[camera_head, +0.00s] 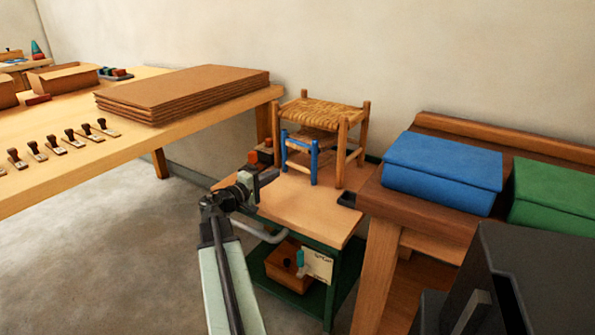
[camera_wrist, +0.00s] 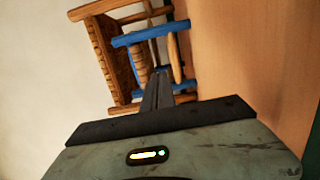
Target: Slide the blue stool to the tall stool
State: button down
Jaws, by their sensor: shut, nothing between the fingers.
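The tall stool (camera_head: 322,113) has a woven straw seat and light wooden legs. It stands upright at the back of a small cart's wooden top (camera_head: 315,213). The low blue stool (camera_head: 314,162), with blue posts and rail, stands close in front of it; I cannot tell whether they touch. My gripper (camera_head: 273,176) is shut and empty, just left of and in front of the blue stool. In the wrist view, the shut fingers (camera_wrist: 158,76) point at the blue stool (camera_wrist: 150,36), with the tall stool (camera_wrist: 98,48) behind it. Contact between fingers and blue stool is unclear.
Orange-red blocks (camera_head: 260,156) sit behind my gripper at the cart's left. A long table with brown boards (camera_head: 185,95) and several stamps stands left. A bench with a blue box (camera_head: 442,172) and a green box (camera_head: 550,195) stands right. The cart top's front is clear.

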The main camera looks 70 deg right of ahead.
aim_at(312, 166)
jog(key=x, duration=1)
jog(key=s, duration=0.2)
jog(key=shift+s+a, duration=0.35)
jog(key=shift+a, duration=0.05)
jog(key=shift+s, duration=0.6)
jog(key=shift+s+a, duration=0.25)
jog(key=shift+s, duration=0.75)
jog(key=shift+w, duration=0.1)
